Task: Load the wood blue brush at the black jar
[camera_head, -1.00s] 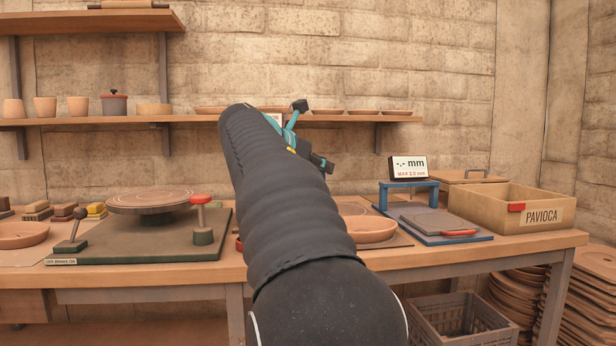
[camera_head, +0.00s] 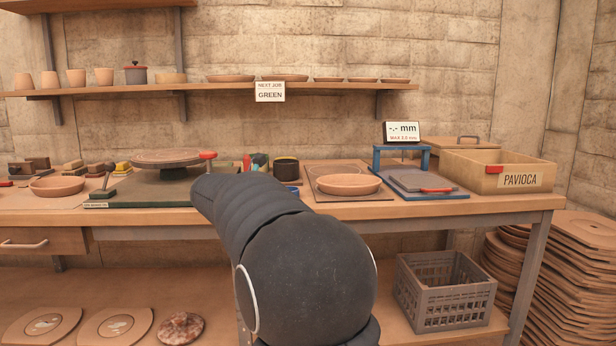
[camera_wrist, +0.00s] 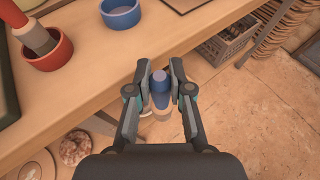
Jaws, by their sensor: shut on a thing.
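My gripper (camera_wrist: 160,82) is shut on a short upright-looking piece with a blue top and a pale wood-coloured lower part, the wood blue brush (camera_wrist: 160,100). It is held in front of the bench's front edge, over the floor in the wrist view. In the head view my arm hides the gripper and the brush. The black jar (camera_head: 286,171) stands on the bench behind my arm, left of a board with a clay dish. It does not show in the wrist view. A blue jar (camera_wrist: 121,12) stands on the bench; it is partly hidden in the head view (camera_head: 293,189).
A red jar (camera_wrist: 50,50) with a red-handled tool in it stands near the bench edge. A grey crate (camera_head: 444,290) sits below.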

